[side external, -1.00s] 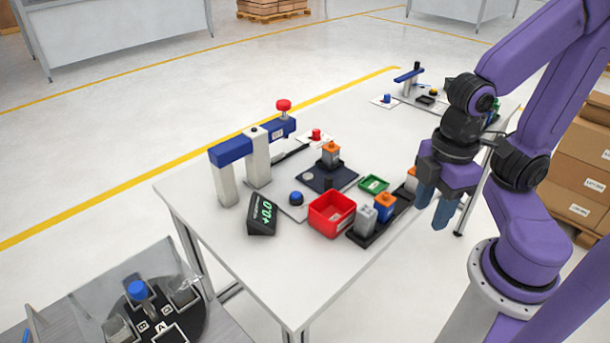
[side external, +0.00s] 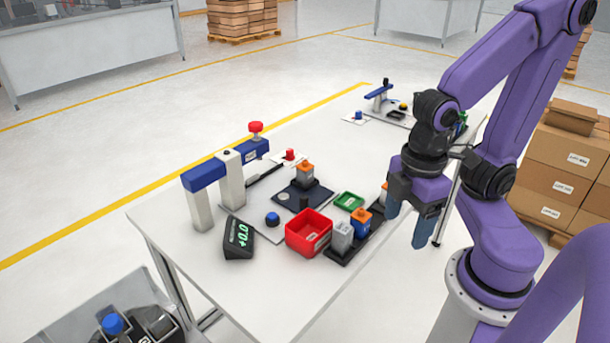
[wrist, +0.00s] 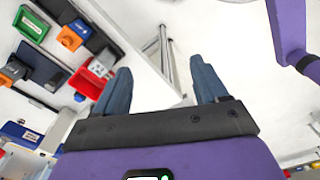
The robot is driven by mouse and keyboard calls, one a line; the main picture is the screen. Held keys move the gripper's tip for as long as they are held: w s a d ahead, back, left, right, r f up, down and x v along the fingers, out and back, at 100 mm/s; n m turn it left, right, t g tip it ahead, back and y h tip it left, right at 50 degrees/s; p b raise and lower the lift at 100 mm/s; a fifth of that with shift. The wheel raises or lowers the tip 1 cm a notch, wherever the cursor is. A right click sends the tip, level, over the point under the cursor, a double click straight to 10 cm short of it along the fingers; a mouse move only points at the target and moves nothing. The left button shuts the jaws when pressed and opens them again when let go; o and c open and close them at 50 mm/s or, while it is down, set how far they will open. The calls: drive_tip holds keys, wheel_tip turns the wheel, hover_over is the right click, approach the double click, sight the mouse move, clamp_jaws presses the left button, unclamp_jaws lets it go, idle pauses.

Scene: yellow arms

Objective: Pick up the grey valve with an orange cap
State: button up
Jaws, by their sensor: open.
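A grey valve with an orange cap (side external: 305,174) stands upright on a dark square plate near the middle of the table. Another orange-capped piece with a pale body (side external: 384,194) stands at the far end of the black rack, partly hidden by my gripper. My gripper (side external: 408,228) is open and empty, pointing down near the table's right edge, right of the rack and apart from the pieces. In the wrist view its two fingers (wrist: 160,70) are spread with nothing between them. Orange-topped pieces show at the upper left there; which is which I cannot tell.
The black rack (side external: 340,256) also holds a blue valve with an orange cap (side external: 361,224) and an all-grey one (side external: 342,237). Beside it are a red bin (side external: 298,238) and a green tray (side external: 349,201). A blue-and-white press (side external: 206,180) and a display (side external: 238,238) stand left.

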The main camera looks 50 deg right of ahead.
drive_tip(key=w+a+r+m, duration=0.2)
drive_tip(key=w+a+m, duration=0.1)
drive_tip(key=w+m, duration=0.65)
drive_tip(key=m, duration=2.1)
hover_over(305, 161)
wheel_tip(305, 161, down, 17)
drive_tip(key=c, duration=1.2)
drive_tip(key=shift+r, duration=0.15)
